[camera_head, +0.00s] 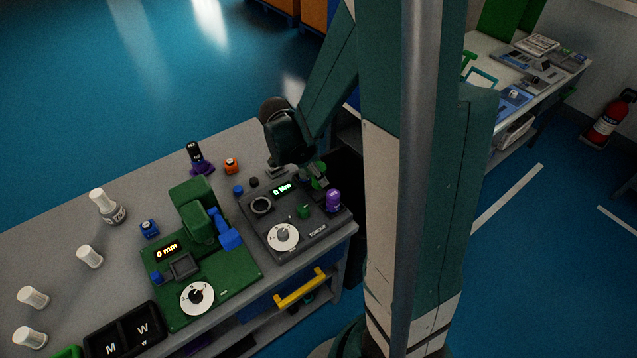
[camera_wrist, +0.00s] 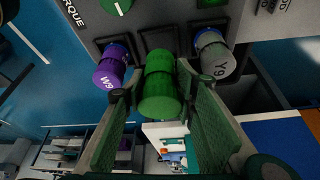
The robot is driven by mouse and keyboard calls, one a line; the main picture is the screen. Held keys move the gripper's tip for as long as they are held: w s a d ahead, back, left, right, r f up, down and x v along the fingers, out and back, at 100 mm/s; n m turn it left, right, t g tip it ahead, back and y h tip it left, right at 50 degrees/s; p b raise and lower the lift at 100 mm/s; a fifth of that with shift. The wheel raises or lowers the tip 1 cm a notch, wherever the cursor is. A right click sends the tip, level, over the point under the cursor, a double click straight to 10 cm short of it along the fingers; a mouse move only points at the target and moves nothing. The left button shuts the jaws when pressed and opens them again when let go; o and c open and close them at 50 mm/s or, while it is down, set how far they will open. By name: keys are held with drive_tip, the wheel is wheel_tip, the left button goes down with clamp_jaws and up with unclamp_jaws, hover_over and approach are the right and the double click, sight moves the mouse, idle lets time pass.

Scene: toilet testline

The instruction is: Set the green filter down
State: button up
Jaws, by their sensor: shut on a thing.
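The green filter (camera_wrist: 160,85) is a short green cylinder, held between the two pads of my gripper (camera_wrist: 160,108) in the wrist view. It is in front of a dark square recess in the grey TORQUE device (camera_wrist: 75,45). I cannot tell whether it touches the recess. A purple cylinder marked W9 (camera_wrist: 110,72) is to its left and a grey one marked Y9 (camera_wrist: 213,58) to its right, each at a blue-ringed socket. In the head view, my gripper (camera_head: 316,174) is at the right end of the TORQUE device (camera_head: 285,252), near the purple cylinder (camera_head: 334,201); the filter is small there.
A green device reading 0 mm (camera_head: 230,283) stands left of the TORQUE device on the grey bench (camera_head: 95,265). Several white bottles and a black case marked M and W (camera_head: 125,332) are further left.

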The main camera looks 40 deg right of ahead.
drive_tip(key=shift+f+b, duration=0.35)
drive_tip(key=shift+f, duration=1.75)
drive_tip(key=shift+f, duration=0.1)
drive_tip(key=o, duration=0.5)
drive_tip(key=shift+o, duration=0.6)
drive_tip(key=shift+r, duration=0.2)
drive_tip(key=p+v, duration=0.1)
drive_tip(key=v, duration=1.1)
drive_tip(key=shift+p, duration=0.4)
